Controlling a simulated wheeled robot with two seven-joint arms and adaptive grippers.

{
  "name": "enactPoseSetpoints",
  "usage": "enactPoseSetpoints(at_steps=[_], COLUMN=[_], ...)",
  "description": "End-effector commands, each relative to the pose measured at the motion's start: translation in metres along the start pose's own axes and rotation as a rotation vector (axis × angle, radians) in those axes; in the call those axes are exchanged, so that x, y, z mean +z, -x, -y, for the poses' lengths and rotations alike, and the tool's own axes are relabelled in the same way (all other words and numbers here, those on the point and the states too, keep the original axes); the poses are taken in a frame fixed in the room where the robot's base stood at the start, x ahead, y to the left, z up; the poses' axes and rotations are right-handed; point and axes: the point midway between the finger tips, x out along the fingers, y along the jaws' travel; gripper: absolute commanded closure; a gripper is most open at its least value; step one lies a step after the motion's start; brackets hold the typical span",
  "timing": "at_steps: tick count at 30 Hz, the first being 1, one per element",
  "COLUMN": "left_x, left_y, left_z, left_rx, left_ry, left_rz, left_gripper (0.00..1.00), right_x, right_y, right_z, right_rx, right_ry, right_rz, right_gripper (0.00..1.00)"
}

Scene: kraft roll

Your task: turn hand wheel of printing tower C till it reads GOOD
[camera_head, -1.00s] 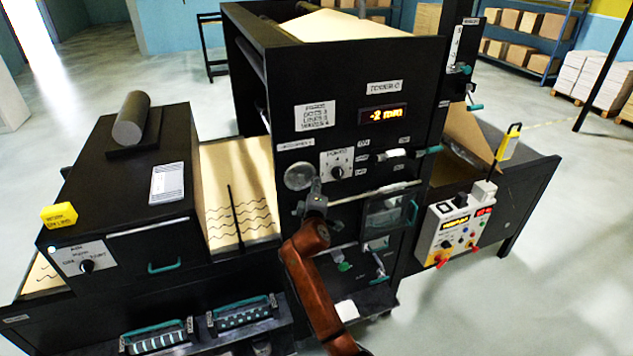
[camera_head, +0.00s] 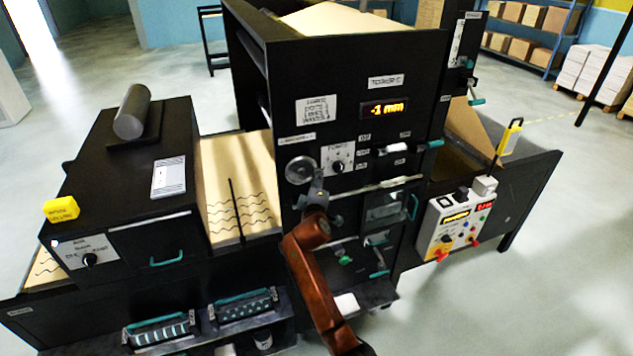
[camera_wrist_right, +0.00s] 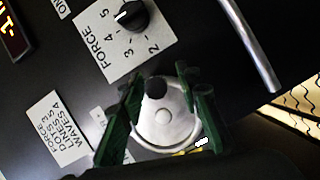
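Printing tower C (camera_head: 355,75) is a black cabinet with a label reading TOWER C. Its lit display (camera_head: 385,109) reads -1 mm. Finger contact is partly hidden. My left gripper is not in view.
The FORCE dial (camera_head: 337,168) is close above and right of the wheel. A bar handle (camera_head: 375,187) and a clear-fronted box (camera_head: 388,205) are just right of my gripper. A yellow-white control box (camera_head: 452,222) hangs farther right. Open floor lies in front.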

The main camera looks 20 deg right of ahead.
Motion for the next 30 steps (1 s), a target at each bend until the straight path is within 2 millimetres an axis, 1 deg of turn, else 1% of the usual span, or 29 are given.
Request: enactPoseSetpoints(at_steps=[6,10,14,18,24,27,30], left_x=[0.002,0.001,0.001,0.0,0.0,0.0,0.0], left_y=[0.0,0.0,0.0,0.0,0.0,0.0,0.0], left_z=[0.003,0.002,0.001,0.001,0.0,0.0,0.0], left_rx=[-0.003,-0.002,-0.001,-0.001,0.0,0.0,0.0], left_ry=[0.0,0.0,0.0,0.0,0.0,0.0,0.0], left_rz=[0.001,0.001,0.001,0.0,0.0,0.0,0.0], left_gripper=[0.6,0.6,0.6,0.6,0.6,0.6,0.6], right_x=[0.0,-0.001,0.0,0.0,-0.001,-0.001,-0.001], right_y=[0.001,0.011,0.033,0.064,0.1,0.112,0.118], right_z=[-0.001,0.0,0.0,0.0,0.001,0.0,0.001], right_rx=[0.001,0.001,0.001,0.0,0.0,0.0,0.0], right_ry=[0.0,0.0,-0.003,-0.003,-0.001,-0.001,0.0], right_rz=[-0.001,-0.001,-0.002,-0.002,-0.001,-0.001,-0.001], right_gripper=[0.69,0.69,0.69,0.69,0.69,0.69,0.69])
